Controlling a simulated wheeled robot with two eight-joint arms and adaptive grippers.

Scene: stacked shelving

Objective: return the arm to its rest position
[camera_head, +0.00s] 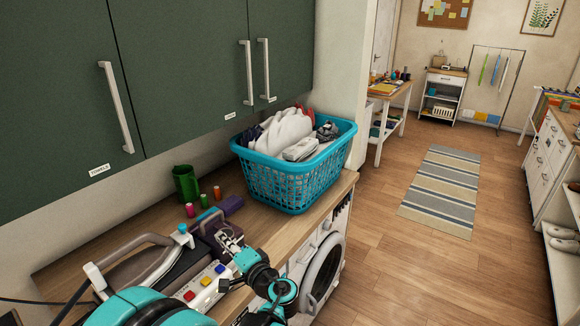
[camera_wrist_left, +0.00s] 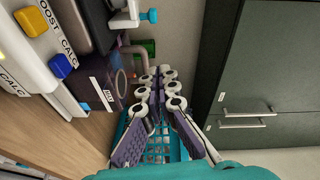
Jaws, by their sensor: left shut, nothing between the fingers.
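My left arm (camera_head: 145,305) comes in low at the left, over the wooden counter. My left gripper (camera_head: 218,215) has purple finger pads and is above the counter, beside the steam iron station (camera_head: 203,285) and short of the teal laundry basket (camera_head: 290,184). In the left wrist view, the linked fingers of this gripper (camera_wrist_left: 160,85) show in the middle, shut and empty. The basket mesh (camera_wrist_left: 161,150) shows behind them. My right gripper is not in view.
A green cup (camera_head: 186,184) and several thread spools (camera_head: 190,210) stand near the wall. Dark green cabinets (camera_head: 190,70) hang above the counter. The iron (camera_head: 145,268) lies close to my left arm. A front-loading washer (camera_head: 322,270) is below. Open floor lies to the right.

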